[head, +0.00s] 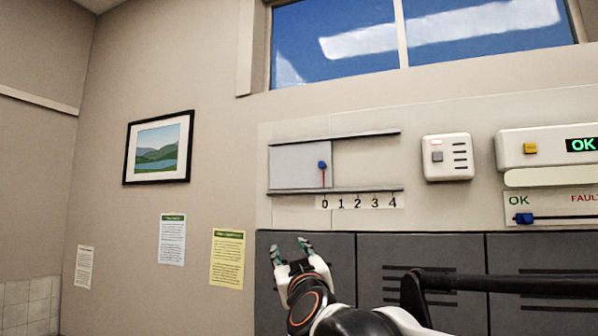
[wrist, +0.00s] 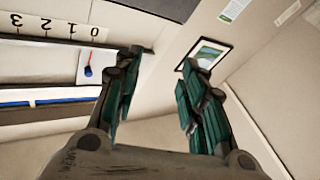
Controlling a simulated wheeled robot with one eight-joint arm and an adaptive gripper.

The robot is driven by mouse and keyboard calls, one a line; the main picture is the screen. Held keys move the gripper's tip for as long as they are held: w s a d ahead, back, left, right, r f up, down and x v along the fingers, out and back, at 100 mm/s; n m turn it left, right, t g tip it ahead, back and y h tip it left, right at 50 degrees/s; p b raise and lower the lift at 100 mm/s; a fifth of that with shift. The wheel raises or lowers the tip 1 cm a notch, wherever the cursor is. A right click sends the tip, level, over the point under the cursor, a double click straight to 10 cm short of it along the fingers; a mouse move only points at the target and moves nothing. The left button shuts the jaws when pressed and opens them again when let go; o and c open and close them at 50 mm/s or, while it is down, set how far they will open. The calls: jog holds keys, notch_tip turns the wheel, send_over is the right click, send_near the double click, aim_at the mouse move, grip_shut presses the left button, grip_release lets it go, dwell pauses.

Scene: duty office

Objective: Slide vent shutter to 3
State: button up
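The vent shutter (head: 290,168) is a pale panel between two dark horizontal rails on the wall. Its blue knob (head: 322,165) with a red pointer line stands above 0 on the number scale (head: 360,202), which reads 0 to 4. My gripper (head: 291,246) is open and empty, below and slightly left of the knob, in front of the grey lockers. In the wrist view the knob (wrist: 88,71) and scale (wrist: 50,25) are at the left, and my gripper's green-padded fingers (wrist: 158,100) are spread apart with nothing between them.
A white box with buttons (head: 448,157) is on the wall right of the rails. Further right is an OK display panel (head: 550,148) with a slider below it. A framed picture (head: 158,147) and paper notices (head: 227,258) hang at left. Grey lockers (head: 400,260) stand below.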

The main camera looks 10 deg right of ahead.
aim_at(322, 166)
jog(key=w+d+r+m+h+p, duration=0.25)
jog(key=r+h+p, duration=0.2)
jog(key=r, duration=0.35)
jog(key=w+d+r+m+h+p, duration=0.25)
jog(key=r+h, duration=0.25)
jog(key=r, duration=0.3)
jog(key=shift+g+h, duration=0.45)
jog(key=shift+g, duration=0.05)
jog(key=p+x, duration=0.2)
jog(key=x, duration=0.4)
jog(key=p+x, duration=0.2)
jog(key=x, duration=0.5)
jog(key=shift+w+d+r+p, duration=0.1)
jog(key=shift+d+r+p, duration=0.1)
jog(key=shift+r+p, duration=0.2)
jog(key=shift+f, duration=0.1)
grip_shut()
